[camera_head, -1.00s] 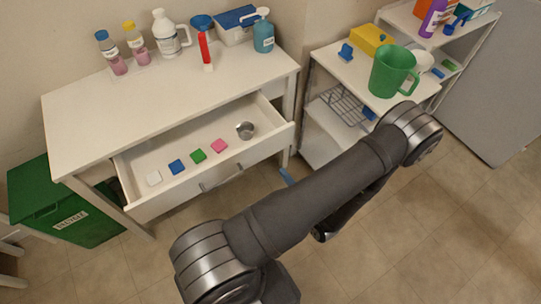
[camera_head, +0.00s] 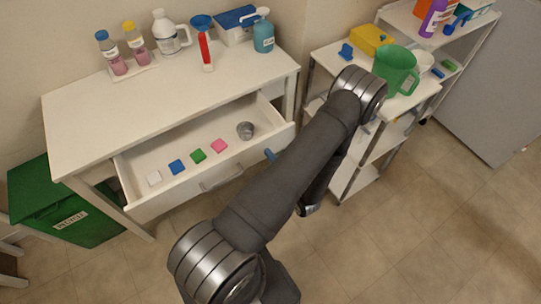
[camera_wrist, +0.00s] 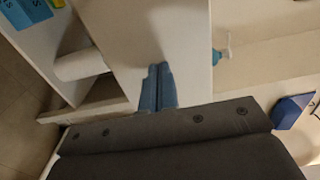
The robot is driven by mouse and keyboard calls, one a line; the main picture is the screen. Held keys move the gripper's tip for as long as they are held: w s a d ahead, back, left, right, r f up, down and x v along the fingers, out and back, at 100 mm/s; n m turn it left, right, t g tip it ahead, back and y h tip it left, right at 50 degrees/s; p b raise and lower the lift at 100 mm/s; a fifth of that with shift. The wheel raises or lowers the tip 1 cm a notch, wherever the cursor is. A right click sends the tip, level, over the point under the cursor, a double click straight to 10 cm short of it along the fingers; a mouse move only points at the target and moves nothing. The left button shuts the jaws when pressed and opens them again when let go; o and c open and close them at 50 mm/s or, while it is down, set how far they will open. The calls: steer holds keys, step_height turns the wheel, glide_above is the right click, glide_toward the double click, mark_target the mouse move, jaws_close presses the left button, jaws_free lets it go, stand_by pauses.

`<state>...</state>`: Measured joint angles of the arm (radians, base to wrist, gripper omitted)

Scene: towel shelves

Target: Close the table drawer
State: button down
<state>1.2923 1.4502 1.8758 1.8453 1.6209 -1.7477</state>
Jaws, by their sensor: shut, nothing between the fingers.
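The white table (camera_head: 120,110) has its drawer (camera_head: 165,201) pulled out, as the head view shows. A metal handle (camera_head: 222,180) is on the drawer front. Inside lie a white block (camera_head: 154,178), a blue block (camera_head: 177,167), a green block (camera_head: 198,156), a pink block (camera_head: 219,146) and a metal cup (camera_head: 245,131). My gripper (camera_head: 270,154) has blue fingertips at the right end of the drawer front; I cannot tell whether they touch it. In the wrist view my gripper (camera_wrist: 158,70) is shut and empty, before a white surface.
Bottles, a red-and-blue tool (camera_head: 205,45) and a blue-lidded box (camera_head: 236,25) stand on the tabletop. A shelf cart (camera_head: 350,70) with a green jug (camera_head: 394,70) is right, behind my arm. A green bin (camera_head: 50,205) is at left. The floor in front is clear.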

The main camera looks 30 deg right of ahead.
steer(key=shift+w, duration=0.15)
glide_toward(240, 121)
steer(key=w+r, duration=0.1)
steer(key=w, duration=0.2)
steer(key=w+r, duration=0.2)
steer(key=w, duration=0.2)
steer(key=w+r, duration=0.1)
steer(key=w, duration=0.2)
steer(key=shift+w+a+r, duration=0.15)
steer(key=shift+r, duration=0.2)
steer(key=shift+w+r, duration=0.1)
steer(key=shift+w, duration=0.2)
steer(key=s, duration=1.4)
steer(key=shift+s, duration=0.35)
steer(key=w, duration=1.4)
steer(key=shift+s, duration=0.1)
